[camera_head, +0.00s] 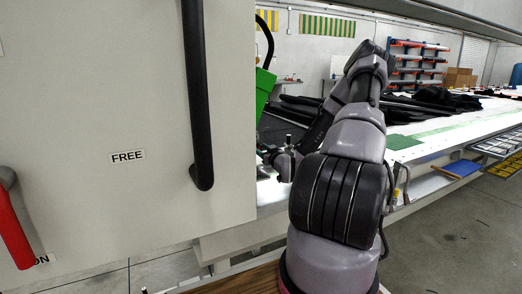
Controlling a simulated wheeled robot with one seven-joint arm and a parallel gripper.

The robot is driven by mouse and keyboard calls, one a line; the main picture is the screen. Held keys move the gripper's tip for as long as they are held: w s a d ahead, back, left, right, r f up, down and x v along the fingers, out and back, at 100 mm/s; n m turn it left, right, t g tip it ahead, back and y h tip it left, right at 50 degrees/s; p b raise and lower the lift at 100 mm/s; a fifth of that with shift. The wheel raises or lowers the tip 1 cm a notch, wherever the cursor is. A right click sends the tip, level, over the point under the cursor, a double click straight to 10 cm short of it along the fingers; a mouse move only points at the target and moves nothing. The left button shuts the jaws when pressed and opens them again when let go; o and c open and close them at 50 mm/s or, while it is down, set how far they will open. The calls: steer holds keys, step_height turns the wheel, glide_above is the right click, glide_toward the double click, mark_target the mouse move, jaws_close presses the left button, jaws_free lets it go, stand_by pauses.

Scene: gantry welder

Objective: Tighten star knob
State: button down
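I cannot make out a star knob for certain in the head view. My arm reaches forward and bends down to the left, and my gripper (272,160) is at its end, beside the right edge of a large pale cabinet panel (110,100). The gripper is small, dark and partly hidden by the arm's wrist. I cannot tell whether its fingers are open or shut, or whether they touch anything.
A red lever (14,232) is at lower left. A green box (264,92) is behind the panel edge. A long white table (440,130) with black fabric extends right.

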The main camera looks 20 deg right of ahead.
steer(key=shift+m, duration=0.3)
steer(key=shift+d+f+m, duration=0.1)
steer(key=shift+d+m, duration=0.05)
steer(key=shift+m, duration=2.55)
steer(key=shift+c, duration=1.8)
jaws_free()
steer(key=shift+s, duration=0.1)
steer(key=s, duration=1)
steer(key=shift+s+d, duration=0.15)
steer(key=shift+s, duration=0.2)
